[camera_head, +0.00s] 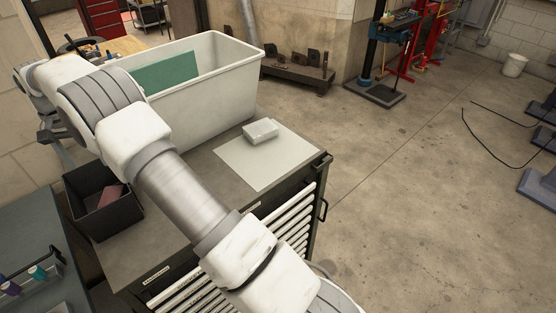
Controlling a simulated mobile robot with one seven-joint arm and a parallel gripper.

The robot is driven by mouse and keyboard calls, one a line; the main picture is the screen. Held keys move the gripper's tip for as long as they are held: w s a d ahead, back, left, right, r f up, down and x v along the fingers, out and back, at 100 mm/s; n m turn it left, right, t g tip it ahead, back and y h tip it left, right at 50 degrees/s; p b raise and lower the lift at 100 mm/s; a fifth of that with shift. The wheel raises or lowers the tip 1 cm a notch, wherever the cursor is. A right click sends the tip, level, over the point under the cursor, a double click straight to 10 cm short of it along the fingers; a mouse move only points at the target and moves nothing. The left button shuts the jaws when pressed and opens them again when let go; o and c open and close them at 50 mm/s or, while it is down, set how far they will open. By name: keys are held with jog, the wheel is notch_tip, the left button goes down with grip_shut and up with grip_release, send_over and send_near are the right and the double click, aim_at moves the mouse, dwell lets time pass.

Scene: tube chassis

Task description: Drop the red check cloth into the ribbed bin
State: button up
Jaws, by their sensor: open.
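No cloth with a clear red check pattern shows. A small dull pink-red piece (111,196) lies inside a black open box (118,216) at the left end of the cabinet top; I cannot tell whether it is the cloth. A large white open bin (203,98) stands at the back of the cabinet with a flat green panel (166,73) in it; no ribs are clear on it. My gripper (58,148) is at the far left, beyond my arm, above and left of the black box. It is small in view, apart from the box, and open, with nothing seen in it.
A pale box (260,132) lies on a white sheet (256,162) on the right of the cabinet top (152,236). My arm crosses over the cabinet and hides part of it. A grey surface with small bottles (40,272) is at lower left. The floor to the right is open.

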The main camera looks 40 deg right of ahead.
notch_tip(320, 180, up, 17)
jog(key=p, duration=0.4)
jog(key=shift+r+p, duration=0.2)
jog(key=shift+p, duration=0.15)
jog(key=s+d+r+n+t+b, duration=0.2)
jog(key=s+d+r, duration=0.3)
jog(key=s, duration=0.4)
jog(key=s+d+r+n+t+b, duration=0.1)
jog(key=s+d+r, duration=0.35)
jog(key=s, duration=0.45)
jog(key=s+d+f+n+t+b, duration=0.1)
jog(key=s+d+f, duration=0.1)
jog(key=s+f, duration=0.5)
jog(key=s+d+f+n+t+b, duration=0.1)
jog(key=s+f, duration=0.5)
jog(key=s, duration=0.9)
jog(key=shift+s+d+f+n+t+b, duration=0.35)
jog(key=shift+d+n+b, duration=0.15)
jog(key=shift+n, duration=0.3)
